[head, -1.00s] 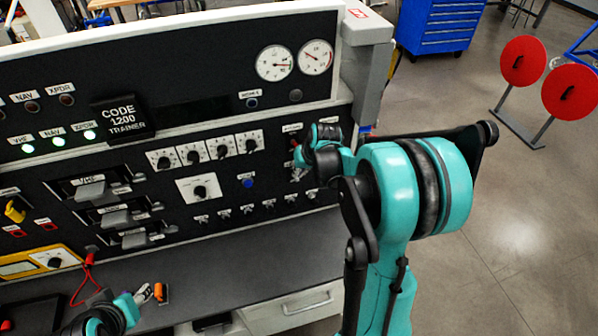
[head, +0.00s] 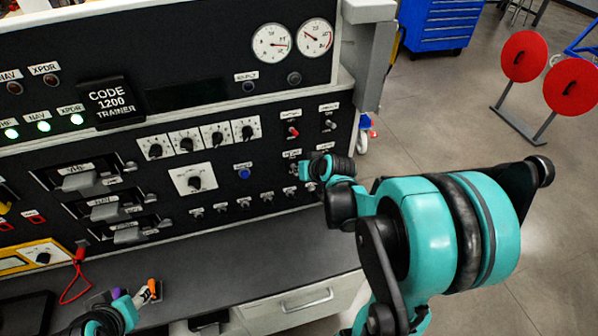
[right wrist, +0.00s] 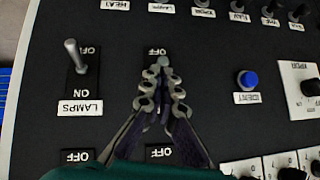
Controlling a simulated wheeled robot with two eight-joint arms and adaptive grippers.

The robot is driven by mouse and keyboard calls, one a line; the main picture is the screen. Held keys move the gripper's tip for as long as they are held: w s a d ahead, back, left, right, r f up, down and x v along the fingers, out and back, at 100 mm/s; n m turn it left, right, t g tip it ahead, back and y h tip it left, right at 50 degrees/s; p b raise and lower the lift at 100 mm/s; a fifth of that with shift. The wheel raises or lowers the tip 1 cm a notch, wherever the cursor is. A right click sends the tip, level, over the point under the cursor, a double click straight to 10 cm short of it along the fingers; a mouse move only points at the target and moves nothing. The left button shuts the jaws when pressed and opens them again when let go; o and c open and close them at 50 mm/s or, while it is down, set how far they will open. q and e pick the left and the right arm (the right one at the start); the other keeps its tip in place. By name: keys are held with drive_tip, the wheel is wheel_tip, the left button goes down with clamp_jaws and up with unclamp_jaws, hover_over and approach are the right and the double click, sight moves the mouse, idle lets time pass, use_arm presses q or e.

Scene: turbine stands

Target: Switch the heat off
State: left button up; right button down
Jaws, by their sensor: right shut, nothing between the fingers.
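My right gripper (head: 304,168) is at the lower right of the trainer panel, its fingers shut and empty. In the right wrist view, the closed fingertips (right wrist: 163,66) lie over a switch position marked OFF at the top. They hide most of that switch and its label, and I cannot tell whether they touch its lever. The LAMPS toggle (right wrist: 76,56) stands beside them, its lever towards OFF. A small HEAT label (right wrist: 117,5) shows at the top edge. My left gripper (head: 130,300) is low at the left, above the bench; its finger state is unclear.
A blue push button (right wrist: 248,80) sits right of the fingers in the wrist view. A red-tipped toggle (head: 293,131) is above the gripper in the head view. The grey bench (head: 210,260) lies below, with a red cable (head: 75,280) at the left.

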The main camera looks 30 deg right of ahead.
use_arm(q)
wheel_tip(320, 180, down, 4)
drive_tip(key=shift+r+b, duration=0.25)
drive_tip(key=shift+b, duration=0.95)
use_arm(e)
drive_tip(key=shift+s+a+f+t, duration=0.15)
drive_tip(key=shift+f+t, duration=0.2)
drive_tip(key=shift+t, duration=0.25)
drive_tip(key=shift+s+d+f+t, duration=0.1)
drive_tip(key=shift+f+t, duration=0.2)
drive_tip(key=shift+t, duration=0.3)
drive_tip(key=shift+r, duration=0.1)
use_arm(q)
drive_tip(key=shift+r+p, duration=0.65)
use_arm(e)
drive_tip(key=shift+r, duration=0.7)
drive_tip(key=shift+a, duration=0.1)
